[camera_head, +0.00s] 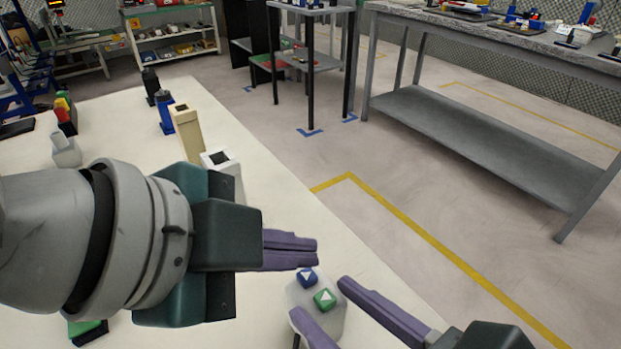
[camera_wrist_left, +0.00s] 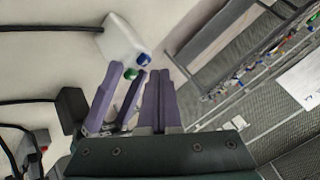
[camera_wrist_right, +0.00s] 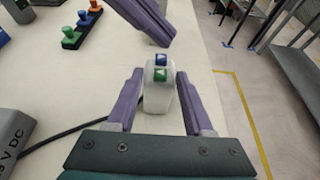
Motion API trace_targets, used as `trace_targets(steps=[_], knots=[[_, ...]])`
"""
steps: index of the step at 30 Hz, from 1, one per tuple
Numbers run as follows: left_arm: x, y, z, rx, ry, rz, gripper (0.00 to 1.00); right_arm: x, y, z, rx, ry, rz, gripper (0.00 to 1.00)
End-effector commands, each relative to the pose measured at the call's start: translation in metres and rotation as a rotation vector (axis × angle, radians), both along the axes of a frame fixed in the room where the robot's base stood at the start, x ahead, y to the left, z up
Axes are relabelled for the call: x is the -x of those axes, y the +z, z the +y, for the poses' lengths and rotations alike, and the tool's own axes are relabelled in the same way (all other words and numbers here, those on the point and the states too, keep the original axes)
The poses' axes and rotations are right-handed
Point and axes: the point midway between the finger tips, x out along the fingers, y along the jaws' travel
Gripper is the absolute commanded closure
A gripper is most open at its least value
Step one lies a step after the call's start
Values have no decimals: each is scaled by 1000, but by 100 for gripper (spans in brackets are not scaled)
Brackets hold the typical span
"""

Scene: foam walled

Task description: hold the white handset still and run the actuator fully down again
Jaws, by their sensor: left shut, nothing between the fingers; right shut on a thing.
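The white handset (camera_head: 296,292) has a blue button (camera_head: 307,277) and a green button (camera_head: 325,299), both with white arrows. It shows between the right fingers in the right wrist view (camera_wrist_right: 158,105). My right gripper (camera_head: 318,299) is shut on the handset, one finger along each side. My left gripper (camera_head: 315,250) is shut and empty. Its fingertips are close to the blue-button end of the handset; in the right wrist view they are above and apart from the blue button. I cannot make out the actuator for certain.
A beige block with a dark top (camera_head: 187,130), a white block (camera_head: 223,168) and a blue bottle-like item (camera_head: 165,115) stand behind my left arm. A grey box marked V DC (camera_wrist_right: 14,140) lies left of the handset. A dark cable (camera_wrist_right: 65,137) runs between them.

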Motion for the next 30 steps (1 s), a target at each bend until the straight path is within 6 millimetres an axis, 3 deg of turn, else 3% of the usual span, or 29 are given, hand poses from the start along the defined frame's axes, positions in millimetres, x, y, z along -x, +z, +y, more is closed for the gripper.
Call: trace_targets(steps=[30], knots=[[0, -9, 0, 0, 0, 0, 100, 0, 0, 0, 1, 0, 1, 100]])
